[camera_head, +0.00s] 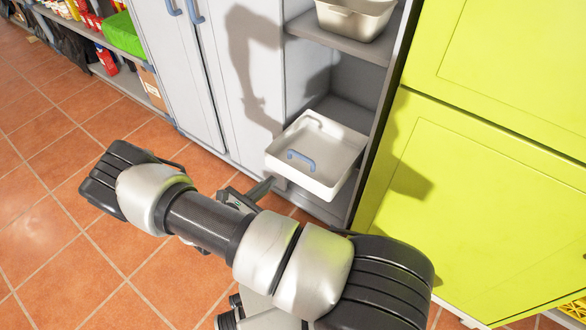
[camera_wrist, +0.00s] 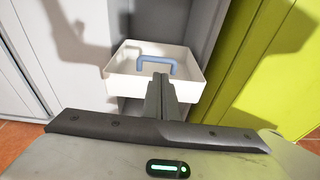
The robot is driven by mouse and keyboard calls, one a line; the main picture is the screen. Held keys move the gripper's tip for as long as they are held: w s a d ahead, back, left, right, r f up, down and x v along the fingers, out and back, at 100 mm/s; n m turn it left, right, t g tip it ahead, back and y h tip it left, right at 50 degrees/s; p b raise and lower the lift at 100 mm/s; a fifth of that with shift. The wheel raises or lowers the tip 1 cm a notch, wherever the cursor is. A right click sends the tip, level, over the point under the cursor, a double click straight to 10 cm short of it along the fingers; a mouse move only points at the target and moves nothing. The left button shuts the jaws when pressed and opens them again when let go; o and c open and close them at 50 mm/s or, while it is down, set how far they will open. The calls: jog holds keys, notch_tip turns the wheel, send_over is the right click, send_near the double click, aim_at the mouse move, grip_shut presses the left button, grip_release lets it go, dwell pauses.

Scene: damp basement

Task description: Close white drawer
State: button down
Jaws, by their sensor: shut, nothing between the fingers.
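The white drawer (camera_head: 333,176) is a shallow open tray pulled out of the lower part of a grey cabinet. A blue handle (camera_head: 301,160) shows on it, and its inside looks empty. In the wrist view the drawer (camera_wrist: 117,86) lies straight ahead, with the blue handle (camera_wrist: 156,58) just beyond my fingertips. My gripper (camera_head: 262,188) is shut and empty, close to the drawer's front left corner. In the wrist view the shut fingers (camera_wrist: 160,80) overlap the drawer's front wall; I cannot tell whether they touch it.
A beige bin (camera_head: 355,20) stands on the shelf above the drawer. Tall grey doors (camera_head: 190,60) are left of it and a lime-green cabinet (camera_head: 480,170) is right of it. Shelves with goods (camera_head: 90,30) are at the far left. The tiled floor (camera_head: 60,230) at left is clear.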

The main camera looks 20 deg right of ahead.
jog(key=b+x, duration=0.2)
jog(key=x, duration=1.2)
jog(key=shift+w+f+n+t+b, duration=0.2)
jog(key=shift+f+n+t+b, duration=0.1)
jog(key=shift+b, duration=0.1)
